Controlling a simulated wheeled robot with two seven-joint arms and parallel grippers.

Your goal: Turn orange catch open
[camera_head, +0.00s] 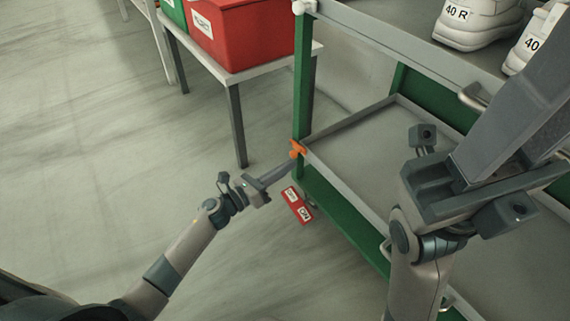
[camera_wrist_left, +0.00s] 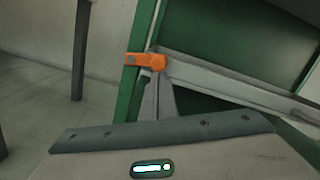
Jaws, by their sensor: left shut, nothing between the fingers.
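The orange catch (camera_head: 297,149) sits at the corner where the green post of the rack meets the front rail of the grey shelf tray (camera_head: 345,187). In the left wrist view the catch (camera_wrist_left: 147,59) lies nearly level, its narrower end reaching left across the green post. My left gripper (camera_head: 292,162) is shut and empty, its fingertips just below the catch. In the wrist view the fingers (camera_wrist_left: 158,98) point up at its underside; I cannot tell whether they touch it. My right gripper (camera_head: 535,100) is over the right part of the tray; its finger gap is unclear.
A red crate (camera_head: 248,35) stands on a side table (camera_head: 240,72) behind left. White shoes (camera_head: 480,22) labelled 40 R are on the upper shelf. A red label card (camera_head: 297,204) is below the catch. The floor at left is clear.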

